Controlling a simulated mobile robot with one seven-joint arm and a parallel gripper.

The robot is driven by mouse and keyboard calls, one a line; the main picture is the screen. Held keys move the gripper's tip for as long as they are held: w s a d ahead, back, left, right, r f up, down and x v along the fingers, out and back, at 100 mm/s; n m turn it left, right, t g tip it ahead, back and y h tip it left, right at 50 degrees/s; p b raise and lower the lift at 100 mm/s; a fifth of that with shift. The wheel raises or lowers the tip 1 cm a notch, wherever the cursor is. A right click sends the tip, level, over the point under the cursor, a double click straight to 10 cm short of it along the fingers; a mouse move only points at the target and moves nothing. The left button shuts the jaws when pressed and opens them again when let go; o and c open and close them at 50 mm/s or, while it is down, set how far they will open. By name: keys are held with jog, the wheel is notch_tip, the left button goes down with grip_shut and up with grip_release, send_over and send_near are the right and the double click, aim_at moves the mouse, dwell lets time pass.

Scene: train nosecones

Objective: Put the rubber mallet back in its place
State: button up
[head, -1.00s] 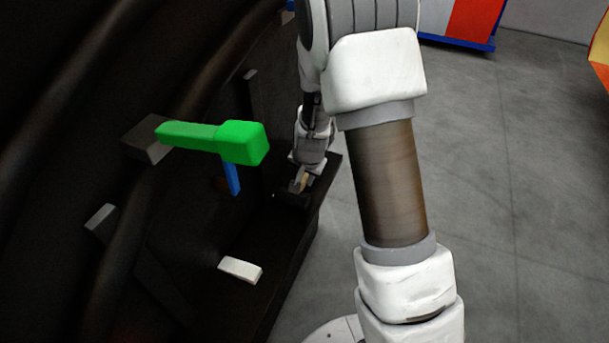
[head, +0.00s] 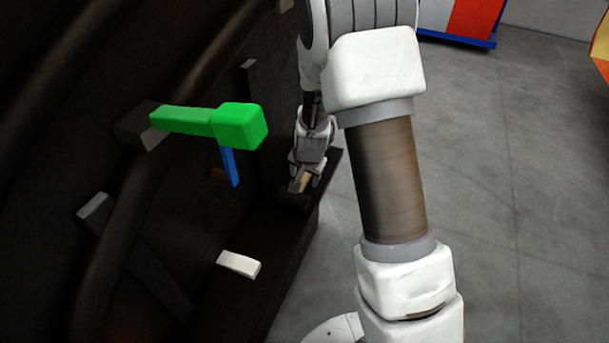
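The rubber mallet, with a tan handle (head: 301,180) and what looks like a dark head (head: 293,200), is on or just above the dark ledge (head: 245,290) near its far end. Its dark head hardly stands out from the ledge. My gripper (head: 305,181) reaches down from above, with its fingers around or beside the tan handle. The view is small and dark, so I cannot tell whether the fingers press on the handle. My arm hides part of the area to the right.
A green bar with a block end (head: 240,126) juts from the dark curved wall at left, above a blue piece (head: 230,167). A white block (head: 238,264) lies on the ledge in front. Grey floor (head: 500,200) is open at right. A red and white object (head: 470,20) stands behind.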

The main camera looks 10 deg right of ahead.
jog(key=p+v, duration=0.7)
jog(key=v, duration=1)
jog(key=shift+s+r, duration=0.15)
jog(key=s+r+n+t, duration=0.1)
jog(key=s+r+n, duration=0.7)
jog(key=s+r, duration=1.2)
notch_tip(320, 180, up, 13)
jog(key=p, duration=1.4)
jog(key=shift+s+d, duration=0.2)
jog(key=shift+d, duration=0.1)
jog(key=shift+f, duration=0.1)
jog(key=shift+c, duration=1.1)
